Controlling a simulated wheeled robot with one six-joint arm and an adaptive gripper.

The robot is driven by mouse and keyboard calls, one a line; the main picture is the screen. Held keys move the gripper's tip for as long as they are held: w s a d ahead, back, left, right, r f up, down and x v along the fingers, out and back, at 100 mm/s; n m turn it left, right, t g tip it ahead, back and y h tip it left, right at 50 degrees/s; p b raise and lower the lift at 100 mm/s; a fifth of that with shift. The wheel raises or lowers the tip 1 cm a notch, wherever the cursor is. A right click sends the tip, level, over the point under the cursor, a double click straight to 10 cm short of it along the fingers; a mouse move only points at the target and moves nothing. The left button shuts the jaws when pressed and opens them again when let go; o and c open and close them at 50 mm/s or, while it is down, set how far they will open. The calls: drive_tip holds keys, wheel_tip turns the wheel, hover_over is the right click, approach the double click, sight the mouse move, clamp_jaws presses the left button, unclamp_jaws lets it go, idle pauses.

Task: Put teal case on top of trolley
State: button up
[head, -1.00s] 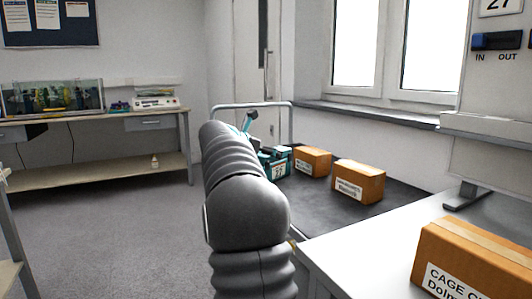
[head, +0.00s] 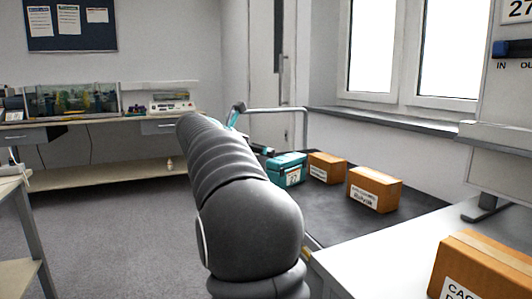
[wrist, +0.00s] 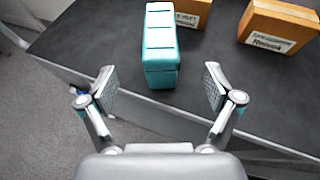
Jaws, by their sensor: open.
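The teal case (head: 288,169) stands on the dark top of the trolley (head: 340,218), beside two cardboard boxes. It has a white label on its front in the head view. In the wrist view the teal case (wrist: 161,47) lies just beyond my gripper (wrist: 160,88), roughly centred between the fingertips. My gripper is open and empty, with its two pads apart on either side of the case's near end and not touching it. In the head view my arm hides most of my gripper and part of the trolley's left side.
Two cardboard boxes, one nearer (head: 374,190) and one farther (head: 326,168), sit right of the case. A white bench (head: 385,262) with another box (head: 470,265) is at the front right. The trolley's handle rail (head: 305,126) rises behind. Open floor lies to the left.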

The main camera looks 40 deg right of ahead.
drive_tip(key=shift+a+r, duration=0.15)
drive_tip(key=shift+a, duration=0.15)
drive_tip(key=s+a+f+m+t+y, duration=0.1)
drive_tip(key=s+a+f+m+y, duration=0.3)
drive_tip(key=a, duration=0.8)
drive_tip(key=s+a+f+m+t+y, duration=0.2)
drive_tip(key=s+a+f+m+y, duration=0.3)
drive_tip(key=s+a+f+m, duration=0.3)
drive_tip(key=s+a+f+m+t+y, duration=0.1)
drive_tip(key=s+a+f+m+y, duration=0.3)
drive_tip(key=s+a+f+m, duration=0.3)
drive_tip(key=s+a+f, duration=0.5)
drive_tip(key=s+a, duration=0.4)
drive_tip(key=shift+a+f, duration=0.15)
drive_tip(key=shift+f, duration=0.1)
